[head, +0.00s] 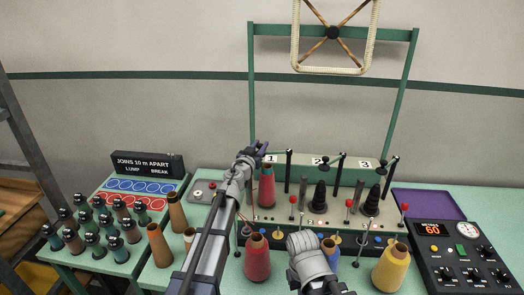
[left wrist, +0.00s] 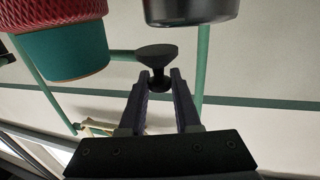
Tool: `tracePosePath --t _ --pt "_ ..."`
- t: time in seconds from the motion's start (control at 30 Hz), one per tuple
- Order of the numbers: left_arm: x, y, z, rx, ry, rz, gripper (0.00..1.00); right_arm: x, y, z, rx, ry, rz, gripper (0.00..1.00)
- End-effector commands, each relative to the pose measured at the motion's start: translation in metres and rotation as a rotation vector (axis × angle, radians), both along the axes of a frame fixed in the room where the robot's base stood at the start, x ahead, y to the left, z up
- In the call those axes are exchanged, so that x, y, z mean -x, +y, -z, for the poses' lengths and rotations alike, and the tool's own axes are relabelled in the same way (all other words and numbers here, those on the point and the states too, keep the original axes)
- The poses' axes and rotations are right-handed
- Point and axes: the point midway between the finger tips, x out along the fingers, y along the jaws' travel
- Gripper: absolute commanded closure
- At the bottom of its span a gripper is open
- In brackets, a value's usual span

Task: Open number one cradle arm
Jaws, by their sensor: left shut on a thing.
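My left gripper (head: 260,150) is beside that label, above the red cone. In the left wrist view my left gripper (left wrist: 160,85) is shut on the stem of a black flared knob (left wrist: 157,52). A thin green rod, which looks like the number one cradle arm (left wrist: 122,55), runs from the knob to the left. In the head view my gripper hides the knob. My right gripper's fingers do not show; a pale link of mine is at the bottom centre.
Stations 2 (head: 317,161) and 3 (head: 366,164) are to the right, with black cones and posts. A black post (head: 289,165) stands close right of my gripper. Red (head: 257,262) and yellow (head: 391,270) cones stand in front. A control box (head: 460,255) is at right.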

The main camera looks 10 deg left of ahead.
Motion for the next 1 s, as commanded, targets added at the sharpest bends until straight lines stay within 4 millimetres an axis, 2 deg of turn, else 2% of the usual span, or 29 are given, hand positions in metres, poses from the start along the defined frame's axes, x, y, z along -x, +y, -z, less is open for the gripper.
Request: tracePosePath --t 0.03,0.1,0.4,1.0 --pt "-0.009 0.005 0.000 0.000 0.000 0.035 1.00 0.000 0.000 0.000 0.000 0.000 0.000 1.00" --pt "-0.015 0.005 0.000 0.000 0.000 0.090 1.00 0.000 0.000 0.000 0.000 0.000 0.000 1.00" --pt "-0.034 0.003 0.000 0.000 0.000 0.268 1.00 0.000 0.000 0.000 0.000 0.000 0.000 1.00" --pt "-0.040 0.001 0.000 0.001 0.000 0.358 1.00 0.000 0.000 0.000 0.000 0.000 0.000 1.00"
